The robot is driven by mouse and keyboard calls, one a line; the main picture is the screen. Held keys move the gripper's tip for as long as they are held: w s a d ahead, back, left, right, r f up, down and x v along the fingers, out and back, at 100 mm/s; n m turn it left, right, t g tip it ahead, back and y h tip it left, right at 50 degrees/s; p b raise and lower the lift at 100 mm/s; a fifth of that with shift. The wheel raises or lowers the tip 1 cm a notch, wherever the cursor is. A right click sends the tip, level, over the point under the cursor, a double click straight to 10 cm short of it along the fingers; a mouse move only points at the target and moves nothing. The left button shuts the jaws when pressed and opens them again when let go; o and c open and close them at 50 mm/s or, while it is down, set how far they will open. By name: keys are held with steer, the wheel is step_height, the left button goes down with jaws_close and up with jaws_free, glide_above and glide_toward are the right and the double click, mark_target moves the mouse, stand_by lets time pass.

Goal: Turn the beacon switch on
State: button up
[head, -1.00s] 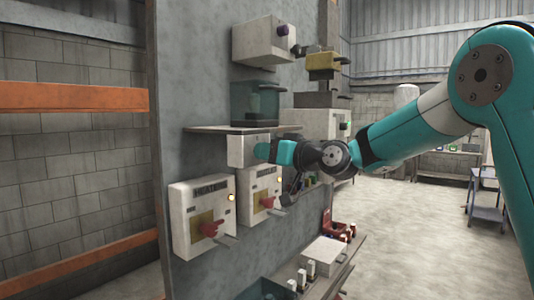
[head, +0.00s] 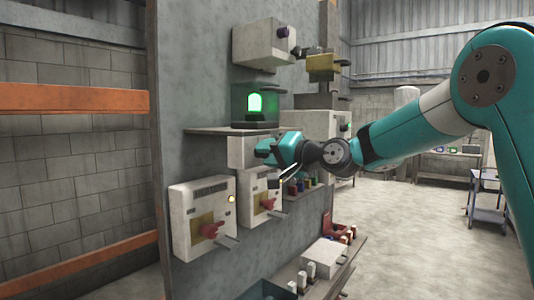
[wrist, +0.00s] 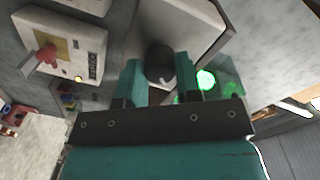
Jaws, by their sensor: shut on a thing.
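The beacon (head: 255,102) glows green inside a dark clear housing on a small wall shelf. It also shows green in the wrist view (wrist: 206,79), beyond the right finger. Below that shelf is a pale switch box (head: 240,152) with a round black knob (wrist: 159,64) on its face. My gripper (head: 265,151) is at the front of this box. In the wrist view my gripper (wrist: 158,76) has one teal finger on each side of the knob, shut on it. In the head view the gripper hides the knob.
Two pale boxes with red handles, (head: 205,221) and (head: 260,195), hang below with amber lamps lit. Another box with a purple knob (head: 265,42) is above. A lower ledge holds a white block (head: 324,252) and small items. Open floor lies to the right.

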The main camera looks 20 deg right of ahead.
steer(key=shift+m+p, duration=0.4)
steer(key=shift+m, duration=1.1)
steer(key=o, duration=0.9)
steer(key=shift+o, duration=0.2)
steer(key=shift+s+d, duration=0.1)
steer(key=b+v, duration=0.7)
steer(key=v, duration=1)
steer(key=shift+d+b, duration=0.15)
steer(key=shift+b, duration=0.15)
